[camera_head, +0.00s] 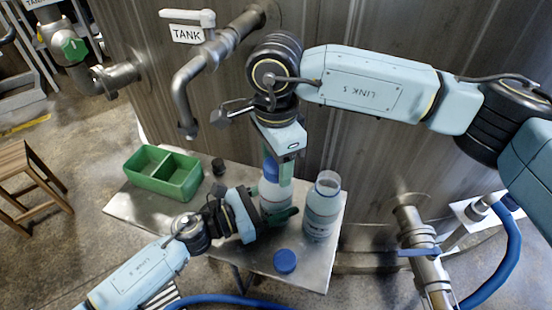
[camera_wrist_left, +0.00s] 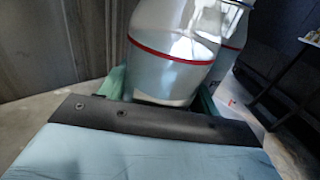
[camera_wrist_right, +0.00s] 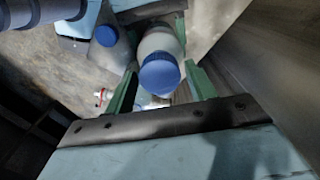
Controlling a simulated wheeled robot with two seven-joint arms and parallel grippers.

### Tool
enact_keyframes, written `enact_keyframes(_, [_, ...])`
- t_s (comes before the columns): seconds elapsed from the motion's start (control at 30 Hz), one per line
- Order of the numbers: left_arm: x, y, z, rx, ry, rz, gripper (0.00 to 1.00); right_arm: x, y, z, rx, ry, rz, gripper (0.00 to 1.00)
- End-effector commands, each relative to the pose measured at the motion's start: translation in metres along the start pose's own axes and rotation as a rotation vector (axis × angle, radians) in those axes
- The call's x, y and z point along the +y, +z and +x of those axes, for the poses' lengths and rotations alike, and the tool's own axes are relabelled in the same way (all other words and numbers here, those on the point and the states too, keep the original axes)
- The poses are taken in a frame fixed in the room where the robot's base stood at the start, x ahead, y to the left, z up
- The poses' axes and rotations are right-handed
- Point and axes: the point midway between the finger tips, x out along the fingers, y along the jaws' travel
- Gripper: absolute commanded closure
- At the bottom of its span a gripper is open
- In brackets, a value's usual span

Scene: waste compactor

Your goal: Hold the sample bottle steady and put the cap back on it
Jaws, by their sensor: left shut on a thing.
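A whitish sample bottle (camera_head: 275,192) stands upright on the metal table. My left gripper (camera_head: 283,216) is shut around its lower body. In the left wrist view the bottle (camera_wrist_left: 170,65) shows a red band between the fingers (camera_wrist_left: 160,95). A blue cap (camera_head: 270,169) is at the bottle's top; I cannot tell whether it is seated. My right gripper (camera_head: 284,172) points down over this top. In the right wrist view its fingers (camera_wrist_right: 162,76) are apart, either side of the cap (camera_wrist_right: 160,75), with gaps showing.
A second clear bottle (camera_head: 322,208) stands close to the right of the held one. A loose blue cap (camera_head: 285,261) lies near the table's front edge. A green divided bin (camera_head: 164,172) and a small dark object (camera_head: 218,166) are at the left. A pipe (camera_head: 186,105) hangs behind.

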Motion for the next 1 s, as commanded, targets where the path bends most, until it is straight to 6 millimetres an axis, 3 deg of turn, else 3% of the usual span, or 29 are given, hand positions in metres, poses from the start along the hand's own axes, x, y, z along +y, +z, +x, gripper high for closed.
enact_keyframes(0.1, [0.000, 0.000, 0.000, 0.000, 0.000, 0.001, 1.00, 0.000, 0.000, 0.000, 0.000, 0.000, -0.001, 0.33])
enact_keyframes(0.47, [0.000, 0.000, 0.000, 0.000, 0.000, 0.001, 1.00, -0.001, 0.000, -0.009, 0.000, -0.003, -0.001, 0.33])
enact_keyframes(0.8, [0.000, 0.000, 0.000, 0.000, 0.000, 0.001, 1.00, -0.001, 0.000, -0.078, 0.001, -0.004, -0.002, 0.33])
enact_keyframes(1.0, [0.000, 0.000, 0.000, 0.000, 0.000, 0.001, 1.00, -0.001, 0.000, -0.109, 0.000, -0.003, -0.001, 0.33])
